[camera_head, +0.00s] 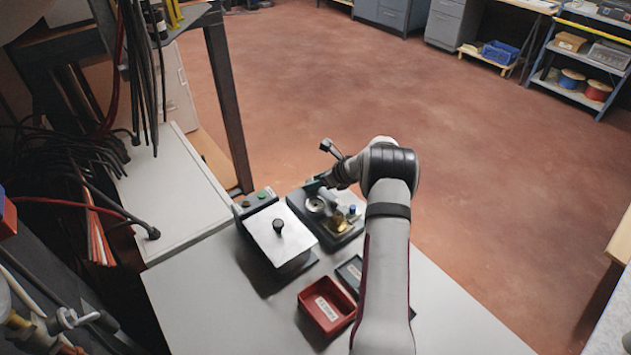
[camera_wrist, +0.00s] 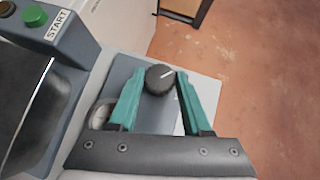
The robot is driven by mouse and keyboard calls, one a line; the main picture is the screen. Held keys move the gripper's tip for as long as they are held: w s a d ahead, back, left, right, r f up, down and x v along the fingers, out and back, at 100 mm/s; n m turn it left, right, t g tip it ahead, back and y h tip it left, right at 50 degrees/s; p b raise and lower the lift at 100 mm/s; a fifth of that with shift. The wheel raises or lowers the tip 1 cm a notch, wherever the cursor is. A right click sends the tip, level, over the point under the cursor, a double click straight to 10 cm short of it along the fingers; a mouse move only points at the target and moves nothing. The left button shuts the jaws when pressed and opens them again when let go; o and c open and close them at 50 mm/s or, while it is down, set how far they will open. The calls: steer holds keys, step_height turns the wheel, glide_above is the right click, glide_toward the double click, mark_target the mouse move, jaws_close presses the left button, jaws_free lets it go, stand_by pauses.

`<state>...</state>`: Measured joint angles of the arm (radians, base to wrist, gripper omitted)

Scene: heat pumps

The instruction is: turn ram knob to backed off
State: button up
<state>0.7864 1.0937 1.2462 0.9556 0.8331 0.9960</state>
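The ram knob (camera_wrist: 160,79) is round and black with a white pointer line slanting toward the upper right in the wrist view. It sits on a grey fixture, whose dark base (camera_head: 338,238) shows in the head view. My gripper (camera_wrist: 161,72) has two teal fingers, one on each side of the knob. The fingers stand apart, with what looks like a thin gap to the knob; contact is hard to judge. In the head view my gripper (camera_head: 316,185) is over the fixture's far end, and the knob cannot be made out there.
A round gauge (camera_wrist: 101,115) sits left of the knob. A brass part (camera_head: 339,222) is on the fixture. Left stands a box with a light lid (camera_head: 280,240) and a green START button (camera_wrist: 34,16). A red bin (camera_head: 327,307) and a dark tray (camera_head: 349,271) lie nearer.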

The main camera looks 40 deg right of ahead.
jaws_close()
steer(key=n+y, duration=0.1)
steer(key=n, duration=0.1)
steer(key=shift+w+d+n+g+y, duration=0.15)
steer(key=shift+n+g+y, duration=0.65)
steer(key=shift+n+y, duration=0.3)
steer(key=shift+n, duration=0.2)
steer(key=o, duration=0.6)
jaws_free()
